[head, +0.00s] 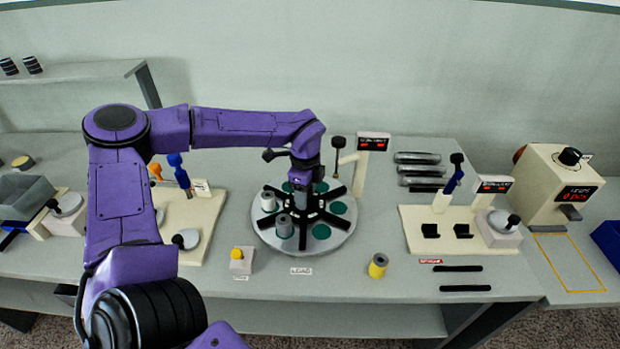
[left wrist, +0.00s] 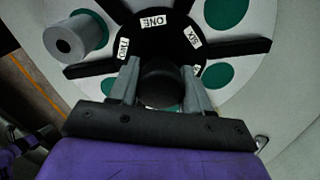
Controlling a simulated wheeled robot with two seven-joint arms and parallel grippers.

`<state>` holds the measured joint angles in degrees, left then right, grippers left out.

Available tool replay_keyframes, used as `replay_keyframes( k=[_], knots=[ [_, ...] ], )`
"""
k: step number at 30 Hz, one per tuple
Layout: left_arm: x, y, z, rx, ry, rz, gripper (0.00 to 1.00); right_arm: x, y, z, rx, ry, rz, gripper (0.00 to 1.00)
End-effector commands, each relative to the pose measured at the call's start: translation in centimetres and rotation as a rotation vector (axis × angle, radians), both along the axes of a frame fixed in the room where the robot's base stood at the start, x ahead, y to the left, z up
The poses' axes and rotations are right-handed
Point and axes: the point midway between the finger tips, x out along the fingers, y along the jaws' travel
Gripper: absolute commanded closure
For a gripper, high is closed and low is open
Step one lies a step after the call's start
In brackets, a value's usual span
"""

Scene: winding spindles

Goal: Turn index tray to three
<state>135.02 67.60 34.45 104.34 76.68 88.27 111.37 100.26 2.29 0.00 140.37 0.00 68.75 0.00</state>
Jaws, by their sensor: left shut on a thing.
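The index tray (head: 330,246) is a round grey disc with black spokes and green round pads between them. Two grey spindles (head: 285,227) stand on pads at its left and front left. My left gripper (head: 305,203) points down over the tray's hub. In the left wrist view my left gripper (left wrist: 162,80) is shut on a dark round knob (left wrist: 160,88) at the centre. One spindle shows at the upper left of that view. My right gripper is not in view.
A yellow-and-grey spool (head: 378,266) and a block with a yellow button (head: 241,260) stand in front of the tray. A cream lever station (head: 430,228) is at the right, another (head: 190,215) at the left. A red display (head: 373,142) stands behind.

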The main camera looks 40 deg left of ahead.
Motion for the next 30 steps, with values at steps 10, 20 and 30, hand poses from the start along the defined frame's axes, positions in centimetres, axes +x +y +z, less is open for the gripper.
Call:
replay_keyframes(
  k=[10, 20, 30],
  knots=[
    [0.32, 0.13, 0.49, 0.005, -0.016, -0.115, 1.0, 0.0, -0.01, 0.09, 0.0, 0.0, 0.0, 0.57],
    [0.29, 0.11, 0.49, 0.004, -0.016, -0.206, 1.0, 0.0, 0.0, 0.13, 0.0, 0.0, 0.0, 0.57],
    [0.26, 0.11, 0.48, 0.005, -0.015, -0.283, 1.0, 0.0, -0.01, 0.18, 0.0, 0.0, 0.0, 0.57]
  ],
)
